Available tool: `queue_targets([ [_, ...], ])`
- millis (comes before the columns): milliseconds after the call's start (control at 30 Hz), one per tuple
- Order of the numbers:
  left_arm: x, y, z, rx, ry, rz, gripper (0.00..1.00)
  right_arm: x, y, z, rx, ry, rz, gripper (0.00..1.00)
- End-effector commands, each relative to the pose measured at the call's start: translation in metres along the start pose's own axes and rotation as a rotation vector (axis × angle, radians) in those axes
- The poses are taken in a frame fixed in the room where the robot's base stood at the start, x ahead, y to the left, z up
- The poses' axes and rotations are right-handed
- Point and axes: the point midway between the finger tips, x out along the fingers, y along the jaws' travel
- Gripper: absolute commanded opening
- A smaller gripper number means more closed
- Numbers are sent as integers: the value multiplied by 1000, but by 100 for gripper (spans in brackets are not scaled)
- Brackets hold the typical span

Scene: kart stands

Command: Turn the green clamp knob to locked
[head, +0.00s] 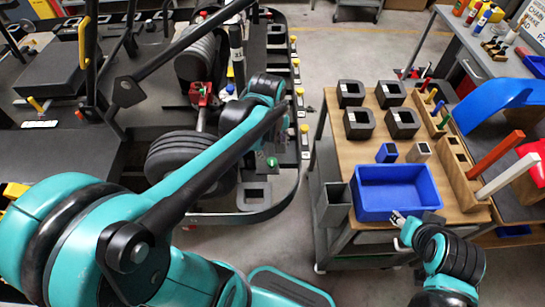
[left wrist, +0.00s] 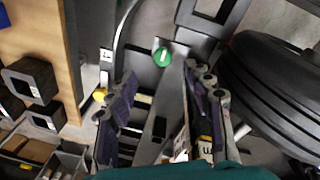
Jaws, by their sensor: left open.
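The green clamp knob (head: 271,162) is small and round, on the grey curved kart frame beside the black tyres. In the left wrist view the knob (left wrist: 163,56) shows a white line on its face, running roughly up and down the picture. My left gripper (left wrist: 160,82) is open, with its two fingers apart and the knob seen beyond the tips, in the gap. Nothing is between the fingers, and they appear apart from the knob. In the head view my arm mostly hides this gripper. My right gripper (head: 399,218) is by the blue bin's front edge; its opening is unclear.
Stacked black tyres (head: 190,160) stand close left of the knob. To the right, a wooden-topped cart (head: 340,130) carries black square blocks (head: 359,124) and a blue bin (head: 395,190). Clear floor (head: 315,60) lies behind the frame and cart.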

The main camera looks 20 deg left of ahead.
Motion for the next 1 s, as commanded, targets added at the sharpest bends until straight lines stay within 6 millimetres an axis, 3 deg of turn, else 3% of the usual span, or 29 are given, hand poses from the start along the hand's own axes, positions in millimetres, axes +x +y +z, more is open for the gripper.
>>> queue_targets([
  [100, 17, 7, -16, -168, -50, -69, 51, -2, 0, -2, 0, 0, 0, 41],
  [300, 30, 8, -23, -287, -79, -121, 51, -3, 0, -2, 0, 0, 0, 41],
  [467, 46, 7, -22, -299, -81, -127, 51, 2, 0, 2, 0, 0, 0, 41],
  [800, 98, 1, -17, -297, -81, -125, 51, 19, 0, 13, 0, 0, 0, 41],
  [1000, 108, 0, -16, -296, -80, -125, 51, 21, 0, 15, 0, 0, 0, 41],
])
